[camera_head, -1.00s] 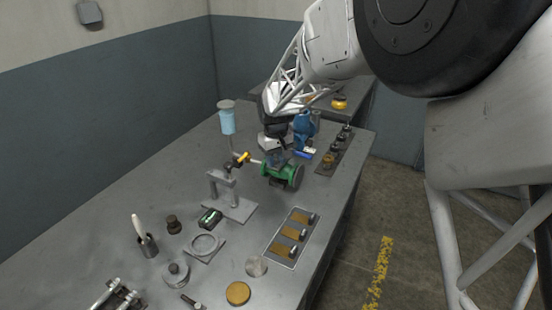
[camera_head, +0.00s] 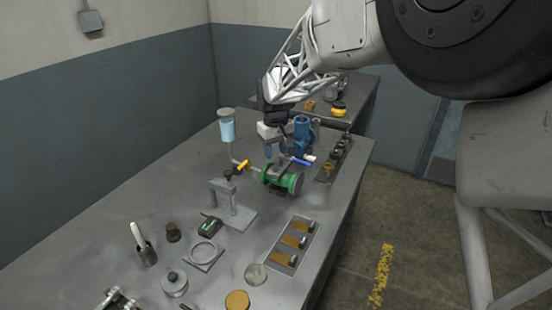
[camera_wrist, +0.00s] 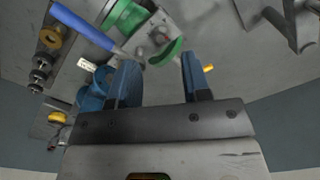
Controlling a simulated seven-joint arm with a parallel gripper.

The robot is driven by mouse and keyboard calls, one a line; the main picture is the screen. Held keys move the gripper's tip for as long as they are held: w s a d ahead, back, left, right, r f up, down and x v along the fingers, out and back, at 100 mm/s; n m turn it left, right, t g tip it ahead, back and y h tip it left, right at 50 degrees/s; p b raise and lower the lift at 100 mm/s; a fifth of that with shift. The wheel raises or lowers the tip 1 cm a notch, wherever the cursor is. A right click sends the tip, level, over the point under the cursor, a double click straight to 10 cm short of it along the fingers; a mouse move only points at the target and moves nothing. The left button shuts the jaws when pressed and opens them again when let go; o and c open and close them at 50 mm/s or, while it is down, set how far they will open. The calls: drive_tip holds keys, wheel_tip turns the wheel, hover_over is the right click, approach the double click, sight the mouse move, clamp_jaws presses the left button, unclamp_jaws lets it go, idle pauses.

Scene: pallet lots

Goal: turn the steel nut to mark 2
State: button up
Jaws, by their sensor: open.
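A green flanged valve (camera_head: 295,183) stands on the bench and shows in the wrist view (camera_wrist: 124,18). A blue lever (camera_head: 302,161) sticks out from its top; it also shows in the wrist view (camera_wrist: 82,25). In the wrist view a small round steel piece (camera_wrist: 160,36) sits at the valve between the green flanges; it may be the steel nut, but I cannot be sure. I can read no mark numbers.
A blue fitting (camera_head: 301,133) stands close behind the valve. A dark strip with several knobs (camera_head: 334,158) lies to the right.

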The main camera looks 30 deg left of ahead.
drive_tip(key=shift+r, duration=0.9)
drive_tip(key=shift+d, duration=0.1)
drive_tip(key=s+d+r+m, duration=0.2)
drive_tip(key=s+d+r, duration=0.15)
drive_tip(key=d, duration=0.75)
drive_tip(key=s+d+r+m+t, duration=0.15)
drive_tip(key=d+r, duration=0.25)
drive_tip(key=d, duration=0.7)
drive_tip(key=s+d+r+m, duration=0.2)
drive_tip(key=s+d+r, duration=0.1)
drive_tip(key=d, duration=0.8)
drive_tip(key=s+d+f+m, duration=0.1)
drive_tip(key=s+d+m, duration=0.2)
drive_tip(key=s+d, duration=0.8)
drive_tip(key=s+d+f+m+t, duration=0.1)
drive_tip(key=s+d+f+m, duration=0.1)
drive_tip(key=s+d, duration=0.9)
drive_tip(key=shift+s+f+m, duration=0.15)
drive_tip(key=shift+s+m, duration=0.4)
